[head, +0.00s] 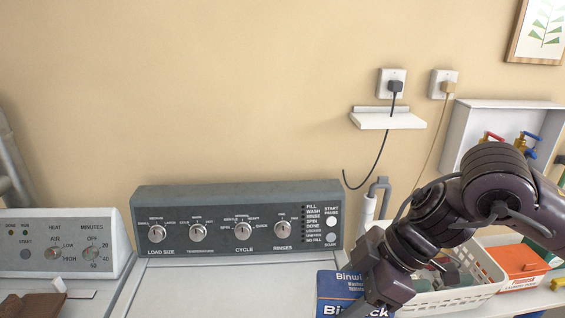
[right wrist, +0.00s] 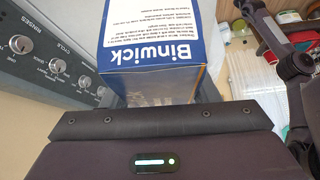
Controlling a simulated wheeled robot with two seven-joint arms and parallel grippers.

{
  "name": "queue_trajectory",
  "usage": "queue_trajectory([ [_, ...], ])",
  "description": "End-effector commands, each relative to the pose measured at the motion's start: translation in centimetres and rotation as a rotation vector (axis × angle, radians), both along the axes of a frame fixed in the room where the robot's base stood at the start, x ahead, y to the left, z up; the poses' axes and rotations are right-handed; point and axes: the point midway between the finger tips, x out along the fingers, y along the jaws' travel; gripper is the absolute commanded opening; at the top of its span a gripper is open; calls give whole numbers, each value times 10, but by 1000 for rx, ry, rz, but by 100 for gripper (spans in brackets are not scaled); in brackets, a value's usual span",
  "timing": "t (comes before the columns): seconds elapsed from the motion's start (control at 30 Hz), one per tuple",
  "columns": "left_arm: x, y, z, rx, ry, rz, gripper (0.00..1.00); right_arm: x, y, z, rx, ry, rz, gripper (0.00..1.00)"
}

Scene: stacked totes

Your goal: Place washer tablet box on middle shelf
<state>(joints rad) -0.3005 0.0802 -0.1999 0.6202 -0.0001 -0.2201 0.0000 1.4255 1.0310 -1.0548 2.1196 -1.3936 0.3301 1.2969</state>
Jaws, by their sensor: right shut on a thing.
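The washer tablet box appears to be the blue and white "Binwick" box (head: 336,290); it is low in the head view, at the right front of the washer. My right gripper (head: 352,308) is shut on it; the dark arm hides the box's right side. In the right wrist view the box (right wrist: 150,40) is held in the right gripper (right wrist: 152,92), its blue printed face filling the top middle. No middle shelf is clearly seen; only a small white wall ledge (head: 388,120) shows. My left gripper is not in view.
A washer control panel (head: 240,225) stands behind the box, with a dryer panel (head: 62,243) at left. A white basket (head: 478,285) and an orange box (head: 518,262) stand at right. A tap box (head: 462,135) is on the wall. The washer top is clear.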

Motion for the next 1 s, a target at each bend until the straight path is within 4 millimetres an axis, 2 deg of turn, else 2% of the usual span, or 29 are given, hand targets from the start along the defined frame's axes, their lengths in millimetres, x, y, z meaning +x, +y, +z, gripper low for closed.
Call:
queue_trajectory([
  [0.03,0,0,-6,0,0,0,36,3,-5,-15,-2,3,-78,22],
  [0.2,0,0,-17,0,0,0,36,20,-20,-56,-1,-1,-420,22],
  [0.5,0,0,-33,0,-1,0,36,43,-48,-108,0,-5,-976,22],
  [0.8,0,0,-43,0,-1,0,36,56,-69,-134,2,-6,-1341,22],
  [1.0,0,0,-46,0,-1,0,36,58,-75,-139,1,-4,-1436,22],
])
